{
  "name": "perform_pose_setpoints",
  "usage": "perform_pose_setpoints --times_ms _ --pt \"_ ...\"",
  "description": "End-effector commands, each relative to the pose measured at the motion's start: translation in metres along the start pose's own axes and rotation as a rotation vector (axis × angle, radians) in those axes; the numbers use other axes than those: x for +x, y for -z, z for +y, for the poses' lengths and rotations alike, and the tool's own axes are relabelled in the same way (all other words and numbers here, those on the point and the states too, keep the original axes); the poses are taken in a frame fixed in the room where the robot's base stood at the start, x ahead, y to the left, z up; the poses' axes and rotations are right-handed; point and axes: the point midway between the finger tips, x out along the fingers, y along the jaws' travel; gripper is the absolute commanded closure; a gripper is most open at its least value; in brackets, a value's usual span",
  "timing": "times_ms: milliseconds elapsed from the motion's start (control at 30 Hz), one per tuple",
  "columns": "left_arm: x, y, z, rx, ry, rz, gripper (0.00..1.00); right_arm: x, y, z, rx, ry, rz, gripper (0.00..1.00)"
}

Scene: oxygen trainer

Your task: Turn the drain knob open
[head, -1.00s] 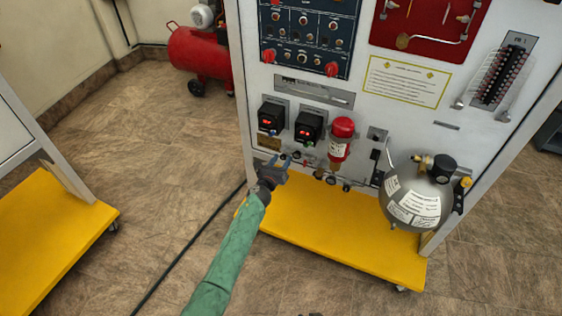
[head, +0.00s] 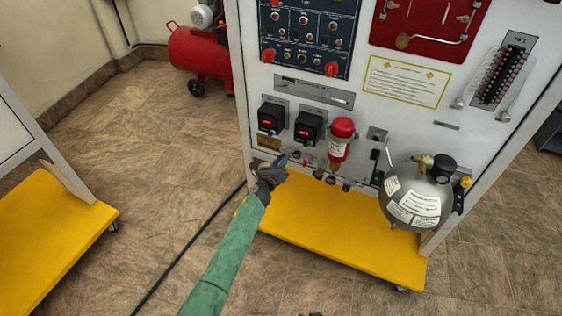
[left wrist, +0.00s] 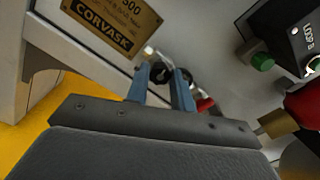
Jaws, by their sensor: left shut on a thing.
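A small black knob (left wrist: 161,73), apparently the drain knob, shows between the blue fingertips in the left wrist view. My left gripper (left wrist: 162,82) is shut on it, one finger on each side. In the head view my left gripper (head: 281,161) is at the lower left of the white trainer panel (head: 371,119), and it hides the knob there. A second dark round part shows just behind the right finger in the left wrist view. I cannot tell how far the knob is turned. My right gripper is not in view.
Two black boxes with red displays (head: 271,117) and a red-topped cylinder (head: 341,138) stick out above and right of the gripper. A grey tank (head: 416,195) hangs farther right. The yellow base (head: 335,240) juts out below.

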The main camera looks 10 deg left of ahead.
Motion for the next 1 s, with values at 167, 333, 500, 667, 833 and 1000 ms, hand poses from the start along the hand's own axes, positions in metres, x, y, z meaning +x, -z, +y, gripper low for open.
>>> perform_pose_setpoints --times_ms 167,333,500,667,833,1000 --pt "0.000 0.000 0.000 -0.166 -0.001 0.001 0.99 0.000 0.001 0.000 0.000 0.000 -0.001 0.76" --pt "0.000 0.000 0.001 -0.329 -0.002 0.001 0.99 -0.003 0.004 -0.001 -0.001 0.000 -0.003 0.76" --pt "-0.001 0.000 0.001 -0.491 -0.002 0.001 0.99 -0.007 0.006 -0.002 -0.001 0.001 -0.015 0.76" --pt "-0.001 0.001 0.001 -0.643 -0.002 0.001 0.99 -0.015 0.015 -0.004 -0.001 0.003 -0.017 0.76" --pt "-0.001 0.001 0.001 -0.804 -0.003 0.001 0.99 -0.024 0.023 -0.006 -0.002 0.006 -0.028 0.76" --pt "-0.001 0.000 0.000 -0.965 -0.003 0.001 0.99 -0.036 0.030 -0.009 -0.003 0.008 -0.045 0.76"
